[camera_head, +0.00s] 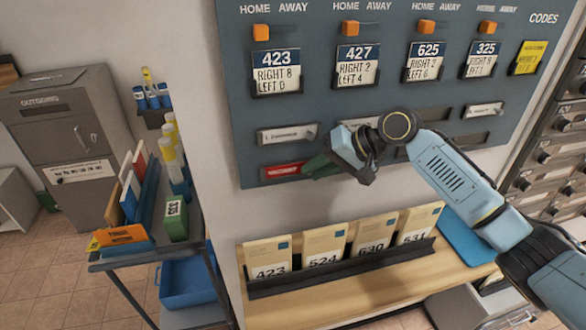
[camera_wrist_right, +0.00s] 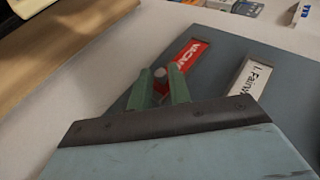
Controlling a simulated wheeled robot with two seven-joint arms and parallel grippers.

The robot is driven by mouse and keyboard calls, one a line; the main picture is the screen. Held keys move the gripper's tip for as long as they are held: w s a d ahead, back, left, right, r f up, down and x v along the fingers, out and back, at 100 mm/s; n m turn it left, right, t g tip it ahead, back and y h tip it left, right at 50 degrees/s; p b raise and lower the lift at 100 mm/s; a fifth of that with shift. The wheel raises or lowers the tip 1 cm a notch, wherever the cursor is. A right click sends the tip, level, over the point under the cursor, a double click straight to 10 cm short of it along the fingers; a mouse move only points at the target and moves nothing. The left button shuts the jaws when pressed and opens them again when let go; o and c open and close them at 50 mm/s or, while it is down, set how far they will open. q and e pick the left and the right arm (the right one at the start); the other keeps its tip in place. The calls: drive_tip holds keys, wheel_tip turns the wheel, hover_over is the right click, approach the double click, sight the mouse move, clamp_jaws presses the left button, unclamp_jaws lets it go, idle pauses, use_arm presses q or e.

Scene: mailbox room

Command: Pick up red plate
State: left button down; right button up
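The red plate (camera_head: 282,171), with white lettering, sits in the lower left slot of the grey-blue board. It also shows in the right wrist view (camera_wrist_right: 186,61), partly hidden by a finger. My right gripper (camera_head: 310,166) has its green fingers at the plate's right end. In the right wrist view the fingers (camera_wrist_right: 161,84) stand apart, with a small round grey knob (camera_wrist_right: 160,72) at the plate's end between their tips. I cannot tell whether they touch it. My left gripper is not in view.
A white name plate (camera_head: 287,134) sits in the slot above. Below the board, a wooden shelf (camera_head: 345,287) carries a rack of numbered envelopes (camera_head: 325,248). A cart (camera_head: 150,252) with folders stands at the left. A blue tray (camera_head: 466,238) lies right of the rack.

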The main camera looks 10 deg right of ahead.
clamp_jaws()
drive_tip(key=shift+r, duration=0.15)
